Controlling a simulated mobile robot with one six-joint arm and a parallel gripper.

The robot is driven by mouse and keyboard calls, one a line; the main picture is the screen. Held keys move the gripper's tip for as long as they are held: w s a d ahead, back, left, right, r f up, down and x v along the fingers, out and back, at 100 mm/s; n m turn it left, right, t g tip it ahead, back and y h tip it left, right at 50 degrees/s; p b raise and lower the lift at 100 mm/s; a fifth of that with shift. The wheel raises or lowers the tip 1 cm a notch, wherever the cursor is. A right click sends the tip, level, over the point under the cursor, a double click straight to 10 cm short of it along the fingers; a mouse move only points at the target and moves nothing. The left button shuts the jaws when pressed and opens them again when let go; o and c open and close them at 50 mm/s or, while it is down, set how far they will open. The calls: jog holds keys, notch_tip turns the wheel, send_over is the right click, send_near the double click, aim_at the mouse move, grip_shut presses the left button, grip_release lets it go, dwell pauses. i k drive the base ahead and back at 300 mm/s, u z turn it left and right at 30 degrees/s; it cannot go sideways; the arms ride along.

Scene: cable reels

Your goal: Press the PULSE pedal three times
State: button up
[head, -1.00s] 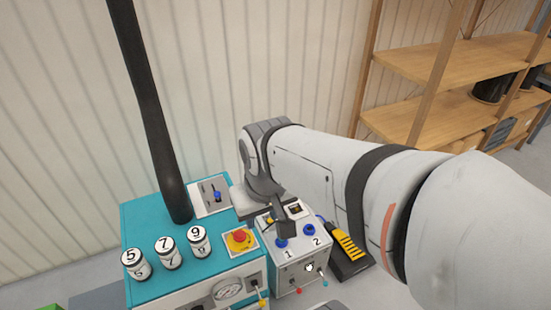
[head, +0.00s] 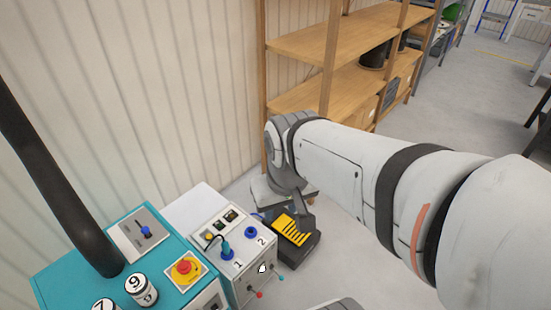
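A pedal with a yellow, black-striped top (head: 287,230) and a dark base sits on the floor, just right of the white numbered control box. No PULSE label is readable on it. My gripper (head: 308,222) points down over the pedal's right part in the head view and hides some of it. I cannot tell if it touches the pedal. Its fingers show as one dark grey shape, so their opening is unclear.
The white box (head: 262,268) with blue sockets and small levers stands left of the pedal. A teal machine (head: 65,285) with a red button (head: 185,268) is further left. Wooden shelves (head: 325,50) stand behind. Grey floor is open at the right.

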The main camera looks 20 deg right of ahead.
aim_at(291, 229)
jog(key=z, duration=0.35)
jog(key=k, duration=1)
jog(key=z, duration=0.2)
jog(key=i, duration=1)
